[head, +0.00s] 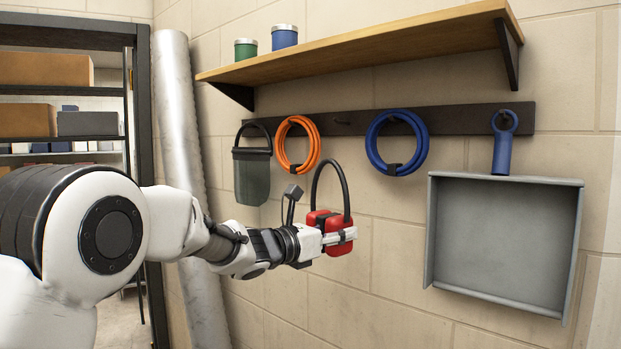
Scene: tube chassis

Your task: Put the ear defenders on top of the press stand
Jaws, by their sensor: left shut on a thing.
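The ear defenders (330,220), with red cups and a black headband arching upward, are in the head view just right of the middle. My left gripper (341,237) is shut on them at the red cups and holds them in the air in front of the block wall. Part of the cups is hidden by the gripper's fingers. I cannot make out a press stand in this view. My right gripper is not in view.
A dark hook rail (458,118) holds a dark pouch (252,175), orange coil (283,145), blue coil (371,145) and blue tool (502,152). One hook between the coils is bare. A wooden shelf (390,45) is above; a grey open box (505,245) is at right.

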